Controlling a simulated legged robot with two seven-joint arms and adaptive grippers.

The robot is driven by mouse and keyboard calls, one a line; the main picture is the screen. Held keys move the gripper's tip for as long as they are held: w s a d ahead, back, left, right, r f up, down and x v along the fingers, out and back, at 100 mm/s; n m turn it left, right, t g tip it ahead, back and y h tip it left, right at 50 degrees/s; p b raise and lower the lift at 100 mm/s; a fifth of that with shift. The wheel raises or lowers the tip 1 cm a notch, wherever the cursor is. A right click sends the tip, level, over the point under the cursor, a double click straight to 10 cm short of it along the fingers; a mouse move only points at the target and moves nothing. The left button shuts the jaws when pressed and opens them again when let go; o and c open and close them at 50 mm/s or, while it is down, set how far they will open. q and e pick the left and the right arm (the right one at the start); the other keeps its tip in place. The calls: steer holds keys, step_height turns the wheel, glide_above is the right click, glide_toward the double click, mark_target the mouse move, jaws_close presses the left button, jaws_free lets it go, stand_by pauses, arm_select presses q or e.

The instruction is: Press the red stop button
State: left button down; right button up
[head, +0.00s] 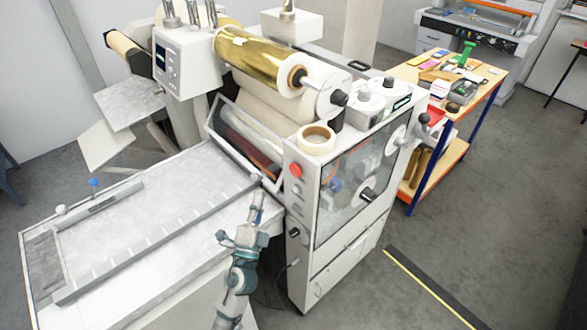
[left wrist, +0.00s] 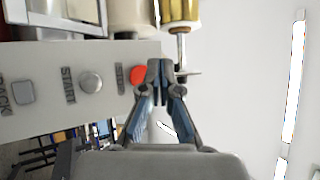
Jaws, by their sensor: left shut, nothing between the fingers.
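The red stop button (head: 295,170) is at the top of a column of buttons on the white front panel of the machine. In the left wrist view the red button (left wrist: 138,75) sits beside a partly readable label, just left of my fingertips. My left gripper (head: 260,193) is in front of the machine, left of and a little below the button in the head view. In the left wrist view its fingers (left wrist: 160,68) are together and empty, overlapping the button's right edge. I cannot tell whether they touch it. My right gripper is in neither view.
A grey start button (left wrist: 91,82) and a square back button (left wrist: 23,92) share the panel. A flat feed table (head: 150,225) lies left of my arm. A tape roll (head: 316,139) sits on the machine. A wooden-topped bench (head: 490,75) stands behind right; floor is clear at right.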

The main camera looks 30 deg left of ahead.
mark_target(297, 169)
arm_select(q)
steer(key=r, duration=0.1)
steer(key=r+m, duration=0.1)
steer(key=s+r+t, duration=0.1)
steer(key=shift+d+m+h, duration=0.25)
steer(key=shift+m+h, duration=0.05)
steer(key=shift+w, duration=0.2)
steer(key=w+d, duration=0.3)
steer(key=w, duration=0.5)
steer(key=shift+d, duration=0.2)
steer(key=shift+w, duration=0.1)
stand_by(1.0)
steer(key=shift+w+d, duration=0.2)
steer(key=shift+w, duration=0.05)
